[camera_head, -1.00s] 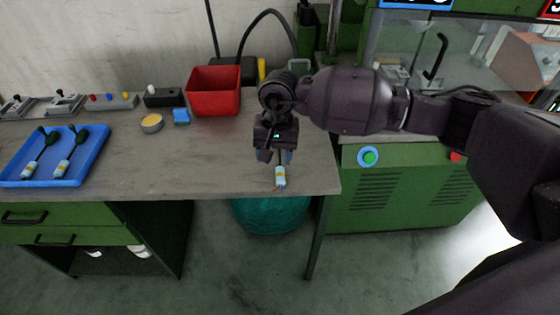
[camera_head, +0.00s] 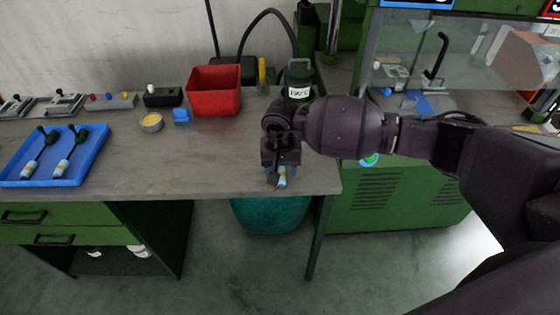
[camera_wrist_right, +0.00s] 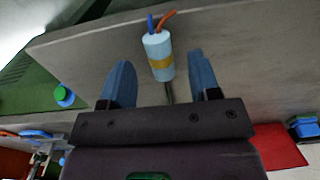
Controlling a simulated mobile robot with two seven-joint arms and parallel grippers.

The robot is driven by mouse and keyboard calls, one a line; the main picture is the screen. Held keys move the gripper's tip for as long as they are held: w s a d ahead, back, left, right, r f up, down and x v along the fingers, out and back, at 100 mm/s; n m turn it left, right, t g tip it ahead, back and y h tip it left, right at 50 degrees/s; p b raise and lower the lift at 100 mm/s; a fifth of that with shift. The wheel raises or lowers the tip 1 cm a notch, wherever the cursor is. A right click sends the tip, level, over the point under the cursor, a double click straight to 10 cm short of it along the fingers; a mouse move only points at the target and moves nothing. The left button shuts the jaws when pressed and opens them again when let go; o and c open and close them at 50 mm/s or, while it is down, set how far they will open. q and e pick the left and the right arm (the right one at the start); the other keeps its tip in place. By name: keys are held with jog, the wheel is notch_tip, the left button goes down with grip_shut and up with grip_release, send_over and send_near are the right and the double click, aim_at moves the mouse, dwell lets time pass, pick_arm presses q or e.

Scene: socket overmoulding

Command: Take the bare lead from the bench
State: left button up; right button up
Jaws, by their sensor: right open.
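The bare lead is a pale blue cylinder with a yellow band and blue and orange wire ends. It lies near the front right edge of the bench (camera_head: 215,165). In the head view only its front part (camera_head: 282,183) shows below my right gripper (camera_head: 280,180). In the right wrist view the lead (camera_wrist_right: 158,52) sits between the two blue fingers of the right gripper (camera_wrist_right: 160,72), with gaps on both sides. Its dark cable runs back under the gripper body. The right gripper is open. My left gripper is not in view.
A blue tray (camera_head: 88,171) at the left holds two leads with dark ends. A red bin (camera_head: 214,92), a blue block (camera_head: 181,115) and a yellow-topped tin (camera_head: 151,123) stand farther back. A green machine (camera_head: 395,205) stands right of the bench. The bench's middle is clear.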

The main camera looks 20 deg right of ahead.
notch_tip(320, 180, down, 2)
jog(key=shift+f, duration=0.15)
jog(key=shift+c, duration=0.3)
jog(key=c, duration=1)
